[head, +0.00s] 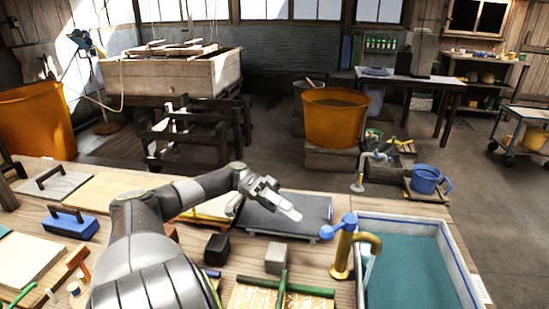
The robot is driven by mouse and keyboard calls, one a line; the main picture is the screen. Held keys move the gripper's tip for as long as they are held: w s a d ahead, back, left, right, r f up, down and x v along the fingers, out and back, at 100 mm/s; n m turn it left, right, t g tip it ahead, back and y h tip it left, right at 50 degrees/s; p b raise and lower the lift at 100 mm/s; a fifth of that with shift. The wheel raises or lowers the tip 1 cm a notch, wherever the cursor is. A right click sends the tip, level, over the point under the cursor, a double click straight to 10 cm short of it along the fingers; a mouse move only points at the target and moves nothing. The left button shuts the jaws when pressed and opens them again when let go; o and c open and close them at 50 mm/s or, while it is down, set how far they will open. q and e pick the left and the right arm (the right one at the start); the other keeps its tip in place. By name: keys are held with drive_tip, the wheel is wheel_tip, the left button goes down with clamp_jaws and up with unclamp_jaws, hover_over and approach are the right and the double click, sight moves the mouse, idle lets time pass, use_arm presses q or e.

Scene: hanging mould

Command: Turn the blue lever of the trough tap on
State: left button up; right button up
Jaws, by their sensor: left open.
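The trough tap (342,258) is brass and stands at the left edge of the trough (453,265), its spout curving right over the teal water. Its blue lever (338,225) sits on top, with its free end pointing left and a little toward me. My left gripper (265,212) is open and empty, to the left of the lever and apart from it, over the dark slab area of the bench. My right gripper is not in view.
A grey block (276,258) and a black block (216,249) stand on the bench left of the tap. Green-handled tools (281,288) lie at the front. A dark grey slab (287,215) lies behind. A blue jug (427,180) stands beyond the trough.

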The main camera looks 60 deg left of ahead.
use_arm(q)
drive_tip(key=v, duration=0.4)
drive_tip(key=shift+a+b, duration=0.25)
drive_tip(key=shift+b, duration=0.1)
drive_tip(key=shift+r, duration=0.1)
